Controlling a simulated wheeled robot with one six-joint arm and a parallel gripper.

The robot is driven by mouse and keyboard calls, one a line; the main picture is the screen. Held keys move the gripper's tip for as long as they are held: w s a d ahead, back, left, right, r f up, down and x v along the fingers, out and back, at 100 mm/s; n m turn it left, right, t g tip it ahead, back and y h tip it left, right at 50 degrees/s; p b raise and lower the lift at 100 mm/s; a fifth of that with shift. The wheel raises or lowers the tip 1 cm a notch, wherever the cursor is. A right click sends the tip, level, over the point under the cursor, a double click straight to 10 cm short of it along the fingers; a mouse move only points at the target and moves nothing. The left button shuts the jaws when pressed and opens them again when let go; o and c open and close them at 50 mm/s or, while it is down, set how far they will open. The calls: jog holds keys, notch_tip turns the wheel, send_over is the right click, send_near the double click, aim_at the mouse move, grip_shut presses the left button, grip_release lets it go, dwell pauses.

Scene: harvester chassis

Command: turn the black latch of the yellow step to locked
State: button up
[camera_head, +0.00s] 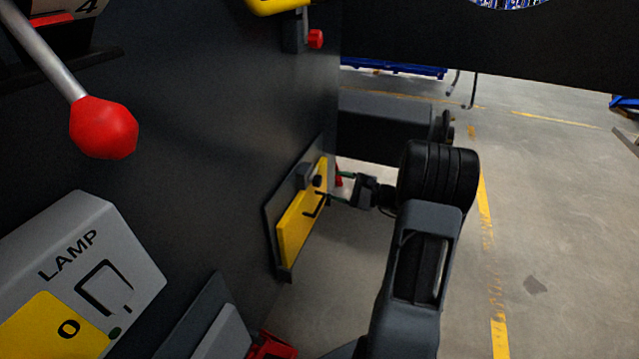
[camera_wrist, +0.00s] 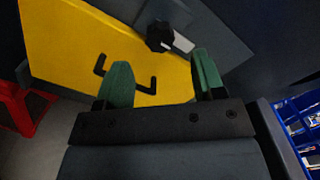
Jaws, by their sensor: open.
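The yellow step (camera_head: 297,225) is an upright panel low on the dark chassis wall in the head view. It fills the upper left of the wrist view (camera_wrist: 65,45). The black latch (camera_wrist: 160,37) is a dark knob near the panel's upper edge, on a grey mount with a light grey piece beside it; it also shows in the head view (camera_head: 317,181). A black bent handle (camera_wrist: 145,85) sits on the yellow face. My gripper (camera_wrist: 162,80) is open and empty, its green fingertips just short of the panel. The latch lies beyond the gap between the fingers, apparently untouched.
A red-knobbed lever (camera_head: 104,128) and a grey LAMP box (camera_head: 85,262) are on the near left wall. A red stand (camera_wrist: 22,108) shows left in the wrist view, blue shelving (camera_wrist: 300,125) right. Open floor (camera_head: 540,230) lies to the right.

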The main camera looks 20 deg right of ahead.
aim_at(321, 182)
jog(key=shift+x, duration=3.1)
jog(key=c, duration=0.9)
jog(key=shift+c, duration=0.2)
